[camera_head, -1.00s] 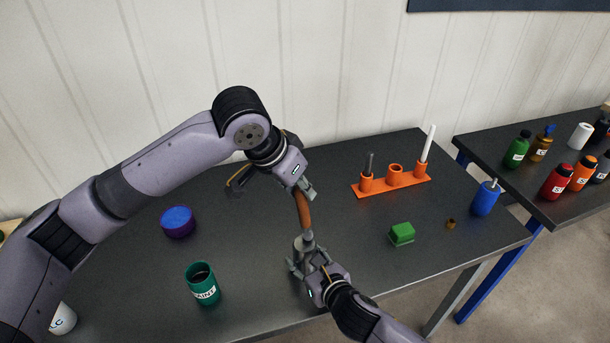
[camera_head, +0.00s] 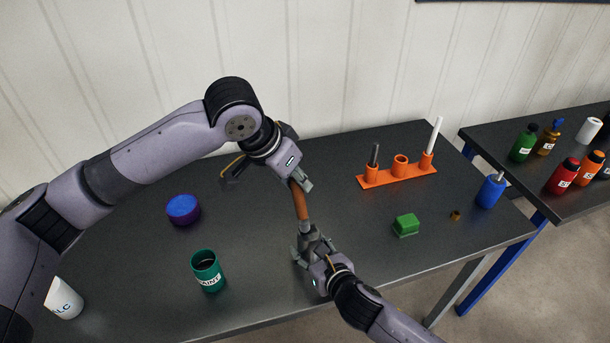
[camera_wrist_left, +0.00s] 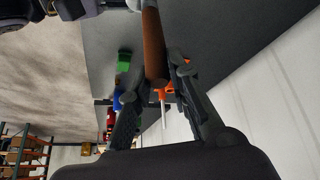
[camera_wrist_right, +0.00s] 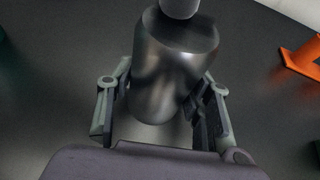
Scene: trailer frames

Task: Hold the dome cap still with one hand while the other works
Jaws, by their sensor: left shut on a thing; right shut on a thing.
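My left gripper (camera_head: 300,184) is shut on the upper part of a brown rod-like handle (camera_head: 301,205). The handle also shows between its fingers in the left wrist view (camera_wrist_left: 153,45). My right gripper (camera_head: 307,247) is shut on a shiny grey metal cylinder with a narrower grey neck on top, seen in the right wrist view (camera_wrist_right: 170,75). The handle's lower end meets the grey part at the right gripper in the head view; the joint is partly hidden by the fingers. I cannot tell for certain which part is the dome cap.
A teal paint can (camera_head: 207,271) and a blue-purple round thing (camera_head: 183,210) stand left. An orange holder (camera_head: 398,176), a green block (camera_head: 406,225), a small brown piece (camera_head: 455,215) and a blue container (camera_head: 489,190) stand right. Several bottles stand on a second table (camera_head: 548,190).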

